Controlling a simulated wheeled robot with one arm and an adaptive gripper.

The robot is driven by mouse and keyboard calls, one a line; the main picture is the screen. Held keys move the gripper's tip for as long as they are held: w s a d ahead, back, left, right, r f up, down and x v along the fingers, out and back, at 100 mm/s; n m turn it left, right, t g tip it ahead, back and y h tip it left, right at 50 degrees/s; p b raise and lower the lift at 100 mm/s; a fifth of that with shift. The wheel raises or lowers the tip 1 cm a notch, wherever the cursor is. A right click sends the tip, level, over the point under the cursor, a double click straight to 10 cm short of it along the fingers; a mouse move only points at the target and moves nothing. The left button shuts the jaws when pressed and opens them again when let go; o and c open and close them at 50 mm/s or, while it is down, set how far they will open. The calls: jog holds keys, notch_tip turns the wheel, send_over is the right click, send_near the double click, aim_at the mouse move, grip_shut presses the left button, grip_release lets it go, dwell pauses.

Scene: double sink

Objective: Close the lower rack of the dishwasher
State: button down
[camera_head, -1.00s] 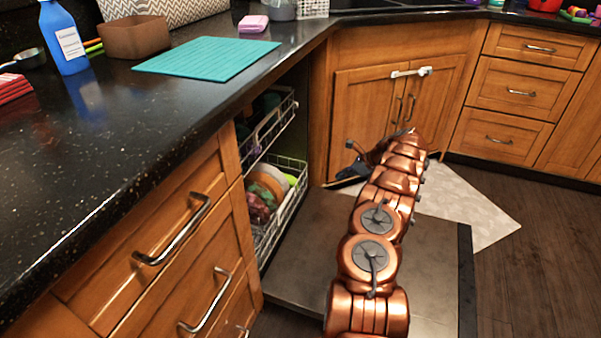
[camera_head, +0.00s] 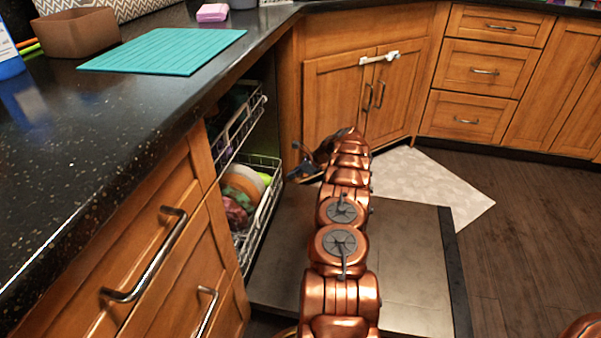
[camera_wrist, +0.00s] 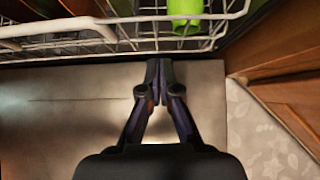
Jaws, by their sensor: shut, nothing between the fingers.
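The lower rack (camera_head: 262,218) of the dishwasher is a white wire basket under the counter, holding dishes and a green cup. It sticks out a little past the cabinet front, over the open dishwasher door (camera_head: 400,270), which lies flat. In the wrist view the lower rack (camera_wrist: 100,40) crosses the top, with the green cup (camera_wrist: 186,12) inside. My gripper (camera_head: 300,165) is beside the rack's far front end. In the wrist view my gripper (camera_wrist: 160,65) is shut and empty, its tips close to the rack's front; contact cannot be told.
The upper rack (camera_head: 240,125) also sticks out slightly above the lower one. Wooden cabinets (camera_head: 350,90) stand beyond the door. A pale mat (camera_head: 430,185) lies on the dark floor, which is clear at the right.

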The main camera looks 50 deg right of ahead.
aim_at(276, 177)
jog(key=shift+w+a+b, duration=0.3)
jog(key=shift+w+a, duration=0.25)
jog(key=shift+w, duration=0.35)
jog(key=shift+w+a+b, duration=0.3)
jog(key=shift+w+a, duration=0.25)
jog(key=shift+w, duration=0.35)
